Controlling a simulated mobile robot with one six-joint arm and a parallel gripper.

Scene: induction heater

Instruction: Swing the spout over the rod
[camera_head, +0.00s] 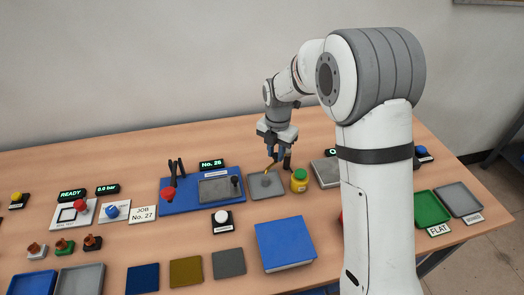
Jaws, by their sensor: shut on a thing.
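My gripper (276,151) is in the head camera view, pointing down above a grey square plate (256,192) near the back of the table. It is shut on a small brass-coloured spout (269,167), which slants down to the left above the plate. A dark upright post (287,161) stands just right of the spout; the join between them is too small to make out. A small darker mark shows on the plate below the spout. I cannot clearly pick out the rod, and the jaws hide part of the spout.
A blue fixture (180,197) with dark levers is to the left, and a large blue box (285,244) is in front. My arm hides part of the table's right side.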

